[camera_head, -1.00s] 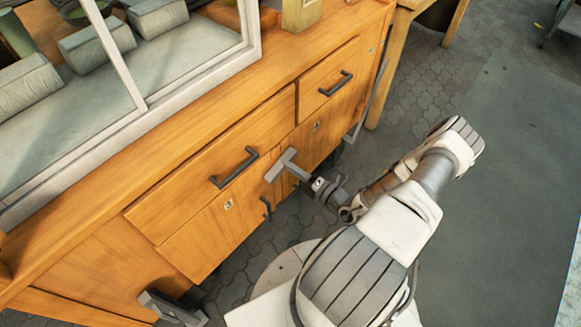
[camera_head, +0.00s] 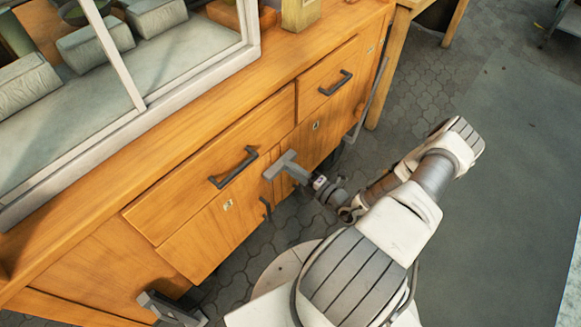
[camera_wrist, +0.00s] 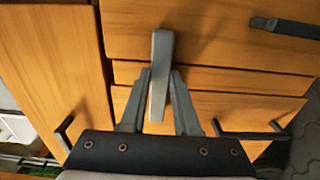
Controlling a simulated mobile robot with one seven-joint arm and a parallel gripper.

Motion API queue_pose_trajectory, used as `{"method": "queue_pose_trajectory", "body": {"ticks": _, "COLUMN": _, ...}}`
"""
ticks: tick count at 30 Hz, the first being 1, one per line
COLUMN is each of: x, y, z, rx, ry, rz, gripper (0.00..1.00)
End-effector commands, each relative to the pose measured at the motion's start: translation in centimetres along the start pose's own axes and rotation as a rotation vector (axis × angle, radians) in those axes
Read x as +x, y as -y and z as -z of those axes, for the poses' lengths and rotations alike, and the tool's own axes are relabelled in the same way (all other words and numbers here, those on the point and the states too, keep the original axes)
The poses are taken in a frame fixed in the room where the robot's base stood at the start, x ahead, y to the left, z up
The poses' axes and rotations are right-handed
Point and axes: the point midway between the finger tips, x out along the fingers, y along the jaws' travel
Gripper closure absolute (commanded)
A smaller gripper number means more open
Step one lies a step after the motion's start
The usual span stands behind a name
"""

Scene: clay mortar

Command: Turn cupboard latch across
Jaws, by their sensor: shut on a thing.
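The cupboard latch is a plain grey bar (camera_wrist: 161,60) in the wrist view. It stands nearly upright in that picture, its upper end against an orange wooden panel and its lower part between my fingers. My gripper (camera_wrist: 160,80) is shut on it, with one grey finger on each side. In the head view my gripper (camera_head: 284,166) is at the cupboard front (camera_head: 208,233), beside the seam between the lower door and the panel to its right. I cannot clearly separate the latch from my gripper there.
Dark bar handles stick out from the wide drawer (camera_head: 185,190) and the smaller drawer (camera_head: 325,85). A dark handle (camera_wrist: 62,132) also shows left in the wrist view. A glazed frame (camera_head: 120,60) stands on the cupboard top. Paved floor to the right is open.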

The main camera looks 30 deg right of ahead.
Motion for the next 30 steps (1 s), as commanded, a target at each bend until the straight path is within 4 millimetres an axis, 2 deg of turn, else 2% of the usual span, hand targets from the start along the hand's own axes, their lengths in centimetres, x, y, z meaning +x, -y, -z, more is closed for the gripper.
{"method": "queue_pose_trajectory", "body": {"ticks": 2, "x": 0.0, "y": 0.1, "z": 0.0, "rx": 0.003, "ry": 0.0, "rz": 0.001, "gripper": 1.0}}
{"method": "queue_pose_trajectory", "body": {"ticks": 3, "x": 0.0, "y": 0.1, "z": 0.0, "rx": 0.003, "ry": 0.001, "rz": 0.001, "gripper": 0.63}}
{"method": "queue_pose_trajectory", "body": {"ticks": 7, "x": 0.0, "y": 0.0, "z": 0.0, "rx": 0.002, "ry": 0.001, "rz": 0.001, "gripper": 0.4}}
{"method": "queue_pose_trajectory", "body": {"ticks": 16, "x": -0.1, "y": 0.0, "z": 0.0, "rx": 0.001, "ry": 0.001, "rz": 0.001, "gripper": 0.4}}
{"method": "queue_pose_trajectory", "body": {"ticks": 20, "x": -1.1, "y": -0.1, "z": -0.1, "rx": 0.0, "ry": 0.002, "rz": 0.001, "gripper": 0.4}}
{"method": "queue_pose_trajectory", "body": {"ticks": 23, "x": -2.8, "y": -0.1, "z": -0.1, "rx": 0.0, "ry": 0.003, "rz": 0.002, "gripper": 0.4}}
{"method": "queue_pose_trajectory", "body": {"ticks": 30, "x": -8.7, "y": -0.1, "z": -0.1, "rx": 0.001, "ry": 0.004, "rz": 0.003, "gripper": 0.4}}
